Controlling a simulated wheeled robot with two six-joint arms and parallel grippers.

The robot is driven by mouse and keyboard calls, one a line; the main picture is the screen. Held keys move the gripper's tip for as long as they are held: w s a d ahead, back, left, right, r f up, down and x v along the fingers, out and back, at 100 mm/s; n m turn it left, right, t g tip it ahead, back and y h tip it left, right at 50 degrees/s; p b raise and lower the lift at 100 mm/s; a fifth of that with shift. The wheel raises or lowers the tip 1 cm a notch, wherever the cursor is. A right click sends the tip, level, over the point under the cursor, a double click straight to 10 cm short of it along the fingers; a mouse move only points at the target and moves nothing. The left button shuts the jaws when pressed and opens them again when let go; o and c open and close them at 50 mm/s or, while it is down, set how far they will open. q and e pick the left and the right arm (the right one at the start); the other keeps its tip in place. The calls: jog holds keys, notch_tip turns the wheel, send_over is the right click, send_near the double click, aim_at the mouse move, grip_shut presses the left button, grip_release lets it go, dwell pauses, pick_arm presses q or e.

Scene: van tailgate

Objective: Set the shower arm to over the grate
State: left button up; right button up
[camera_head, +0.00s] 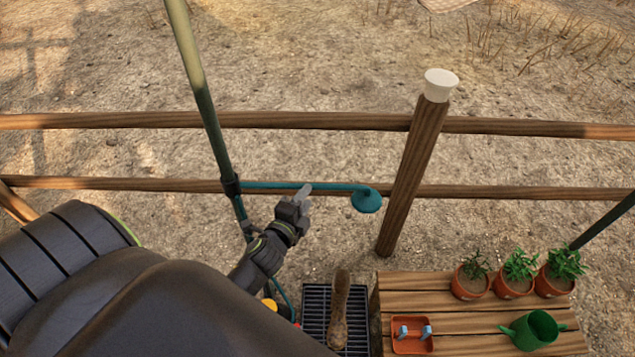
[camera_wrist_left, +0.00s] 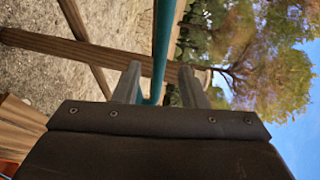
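The teal shower arm (camera_head: 270,185) runs right from a green upright pole (camera_head: 205,100) and ends in a round shower head (camera_head: 367,201), in front of the fence. The dark grate (camera_head: 315,300) lies low, right of my left forearm, partly hidden by a brown long object (camera_head: 340,305). My left gripper (camera_head: 304,192) is at the shower arm, between pole and head. In the left wrist view its two fingers (camera_wrist_left: 160,88) stand apart with the teal bar (camera_wrist_left: 162,45) showing in the gap; I cannot tell whether they touch it. My right gripper is not in view.
A wooden fence with a white-capped post (camera_head: 415,165) stands behind. A slatted wooden bench (camera_head: 400,285) at the lower right holds potted plants (camera_head: 515,275), a green watering can (camera_head: 533,330) and an orange tray (camera_head: 412,347). Bare ground lies beyond the fence.

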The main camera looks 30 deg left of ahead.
pick_arm(q)
jog(key=x, duration=0.7)
jog(key=shift+w+b, duration=0.4)
jog(key=shift+b, duration=0.05)
jog(key=shift+f, duration=0.1)
grip_shut()
